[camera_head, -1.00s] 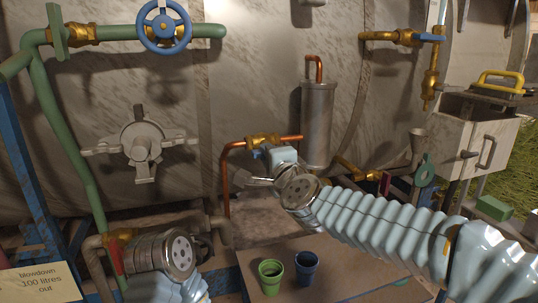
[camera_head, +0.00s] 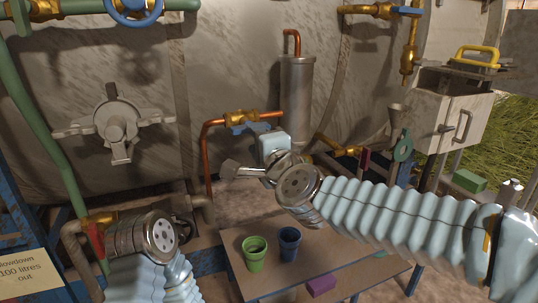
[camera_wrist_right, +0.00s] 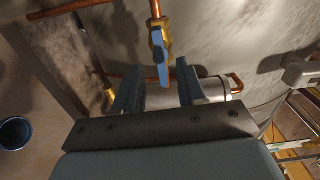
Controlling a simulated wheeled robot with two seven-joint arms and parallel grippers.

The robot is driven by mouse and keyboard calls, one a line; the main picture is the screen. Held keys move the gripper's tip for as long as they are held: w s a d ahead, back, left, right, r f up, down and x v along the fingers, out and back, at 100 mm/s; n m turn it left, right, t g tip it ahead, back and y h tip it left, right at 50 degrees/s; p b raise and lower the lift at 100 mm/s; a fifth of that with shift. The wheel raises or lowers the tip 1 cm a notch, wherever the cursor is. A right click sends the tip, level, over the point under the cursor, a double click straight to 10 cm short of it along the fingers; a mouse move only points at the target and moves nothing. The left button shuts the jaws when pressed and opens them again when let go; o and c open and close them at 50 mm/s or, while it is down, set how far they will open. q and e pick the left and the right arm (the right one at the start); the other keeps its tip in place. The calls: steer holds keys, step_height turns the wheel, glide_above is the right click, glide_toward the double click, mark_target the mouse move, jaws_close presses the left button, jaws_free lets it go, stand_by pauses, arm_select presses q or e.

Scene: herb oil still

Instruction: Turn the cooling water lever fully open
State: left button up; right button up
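The blue lever (camera_head: 243,129) sits on a brass valve (camera_head: 240,117) in the copper pipe left of the metal cylinder, lying roughly along the pipe. In the right wrist view the lever (camera_wrist_right: 161,65) appears between the spread fingers of my right gripper (camera_wrist_right: 157,80). The fingers look apart from it, but depth is hard to judge. In the head view my right gripper (camera_head: 272,145) is just right of and below the lever, its fingers mostly hidden. My left gripper (camera_head: 150,238) is low at the left beside the green pipe; its fingers cannot be made out.
The metal cylinder (camera_head: 297,100) stands close right of the valve. Another blue-handled valve (camera_head: 400,11) is at upper right.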

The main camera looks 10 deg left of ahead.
steer(key=v, duration=0.8)
